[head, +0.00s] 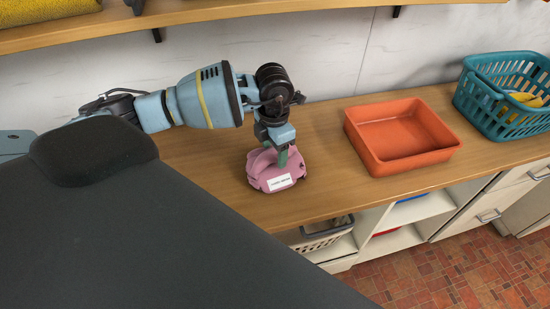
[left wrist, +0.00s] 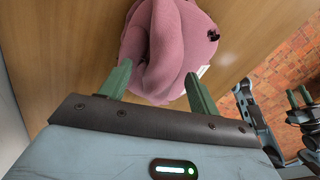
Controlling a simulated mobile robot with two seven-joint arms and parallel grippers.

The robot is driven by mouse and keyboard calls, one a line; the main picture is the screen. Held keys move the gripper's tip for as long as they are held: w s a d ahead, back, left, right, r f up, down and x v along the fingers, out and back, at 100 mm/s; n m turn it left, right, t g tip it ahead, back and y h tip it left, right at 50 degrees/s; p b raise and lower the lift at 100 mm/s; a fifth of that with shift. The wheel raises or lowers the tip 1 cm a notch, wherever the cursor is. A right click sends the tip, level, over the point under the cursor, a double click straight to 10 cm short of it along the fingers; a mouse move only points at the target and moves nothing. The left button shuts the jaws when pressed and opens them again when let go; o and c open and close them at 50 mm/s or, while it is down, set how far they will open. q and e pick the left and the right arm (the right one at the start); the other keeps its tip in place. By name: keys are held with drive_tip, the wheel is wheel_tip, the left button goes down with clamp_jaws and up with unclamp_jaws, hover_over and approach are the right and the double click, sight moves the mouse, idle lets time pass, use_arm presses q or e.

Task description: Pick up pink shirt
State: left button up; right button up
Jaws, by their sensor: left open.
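The pink shirt (head: 268,172) lies folded in a bundle on the wooden counter, with a white label on its front side. My left gripper (head: 283,155) points down at the shirt from above, with its jaws open. In the left wrist view, the shirt (left wrist: 165,45) lies just beyond and partly between the two green fingers (left wrist: 160,88). I cannot tell whether the fingers touch the cloth. At the right edge of the left wrist view, part of what looks like my right gripper (left wrist: 299,99) shows above the floor, too small to tell its jaws.
An empty orange tub (head: 400,160) stands on the counter right of the shirt. A teal basket (head: 490,107) with yellow items is farther right. A shelf (head: 200,12) runs along the wall above. Counter between shirt and tub is clear. A light basket (head: 322,240) sits below.

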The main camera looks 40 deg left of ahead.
use_arm(q)
drive_tip(key=c, duration=1.3)
clamp_jaws()
use_arm(e)
drive_tip(key=shift+a, duration=0.1)
use_arm(q)
drive_tip(key=shift+r, duration=0.15)
